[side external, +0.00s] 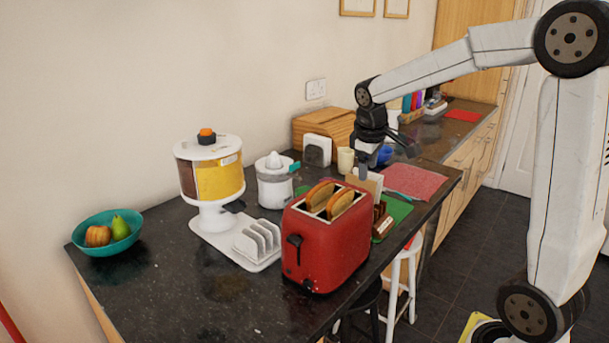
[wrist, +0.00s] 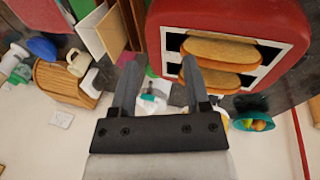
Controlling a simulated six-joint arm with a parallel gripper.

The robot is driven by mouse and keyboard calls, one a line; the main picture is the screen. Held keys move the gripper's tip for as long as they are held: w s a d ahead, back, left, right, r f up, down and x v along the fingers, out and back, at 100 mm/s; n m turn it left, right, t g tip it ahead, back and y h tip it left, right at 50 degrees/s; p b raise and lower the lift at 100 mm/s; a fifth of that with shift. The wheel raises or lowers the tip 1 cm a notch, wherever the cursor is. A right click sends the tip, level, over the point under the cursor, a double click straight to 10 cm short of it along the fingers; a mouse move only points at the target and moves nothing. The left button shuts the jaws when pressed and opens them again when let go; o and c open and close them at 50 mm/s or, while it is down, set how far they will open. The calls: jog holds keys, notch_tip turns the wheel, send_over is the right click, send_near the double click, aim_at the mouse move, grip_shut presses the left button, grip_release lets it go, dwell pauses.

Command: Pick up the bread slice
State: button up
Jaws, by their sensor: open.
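Two bread slices stand in the slots of a red toaster (side external: 325,250), their tops showing above it. In the side view one slice (side external: 319,196) is at left and the other (side external: 341,204) at right. The wrist view shows them as one upper slice (wrist: 222,49) and one lower slice (wrist: 225,76) in the toaster (wrist: 240,15). My gripper (side external: 387,163) is open and empty, above and to the right of the toaster in the side view. In the wrist view its fingers (wrist: 160,75) are apart, with the right fingertip overlapping the lower slice's left end in the picture.
A white toast rack (side external: 258,241), a yellow-fronted dispenser (side external: 217,180) and a juicer (side external: 274,182) stand left of the toaster. A teal fruit bowl (side external: 106,232) is farther left. A wooden bread box (side external: 325,124) stands by the wall.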

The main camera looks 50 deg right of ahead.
aim_at(322, 184)
jog(key=w+n, duration=0.1)
jog(key=w+a+r+n, duration=0.1)
jog(key=n, duration=0.1)
jog(key=r+n, duration=0.1)
jog(key=shift+w+a, duration=0.3)
jog(key=shift+w, duration=0.1)
jog(key=shift+w+a+n+y, duration=0.2)
jog(key=shift+w+n+y, duration=0.1)
jog(key=shift+n, duration=0.5)
jog(key=w+a+n, duration=0.1)
jog(key=n, duration=0.2)
jog(key=w+a+n+y, duration=0.1)
jog(key=w+n, duration=0.1)
jog(key=n, duration=0.2)
jog(key=w+a+n+g+y, duration=0.1)
jog(key=w+n, duration=0.1)
jog(key=n, duration=0.2)
jog(key=shift+a+r, duration=0.15)
jog(key=shift+a, duration=0.15)
jog(key=shift+s, duration=0.1)
jog(key=shift+f, duration=1.3)
jog(key=shift+f, duration=0.1)
jog(key=shift+f, duration=2.55)
